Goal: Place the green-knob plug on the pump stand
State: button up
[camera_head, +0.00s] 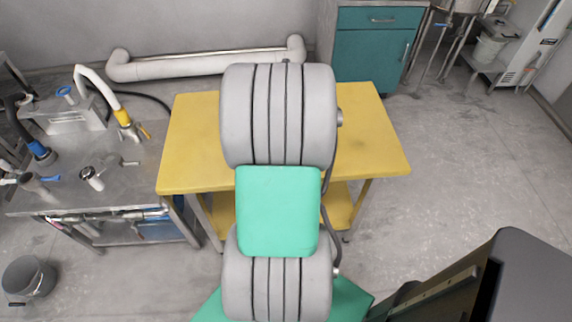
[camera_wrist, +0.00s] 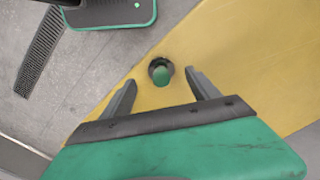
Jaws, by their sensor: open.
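The green-knob plug (camera_wrist: 161,71) is a small round piece with a green centre and a dark rim. It is on the yellow table (camera_wrist: 235,50) in the wrist view. My gripper (camera_wrist: 160,79) is open, with its two dark fingertips on either side of the plug and a gap to each. I cannot tell the height of the fingertips over the table. In the head view my arm hides the plug and my gripper. A steel stand (camera_head: 75,195) with pipes and valves is at the left of the head view; it looks like the pump stand.
The yellow table (camera_head: 190,140) is bare where it shows. A hose with a yellow collar (camera_head: 124,117) and a metal knob (camera_head: 92,178) rise from the steel stand. A bucket (camera_head: 28,278) is on the floor at left. A teal cabinet (camera_head: 370,50) is behind.

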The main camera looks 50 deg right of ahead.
notch_tip(320, 180, down, 4)
jog(key=shift+w+f, duration=0.1)
jog(key=shift+f, duration=0.1)
jog(key=shift+c, duration=0.2)
grip_shut()
dwell(0.5)
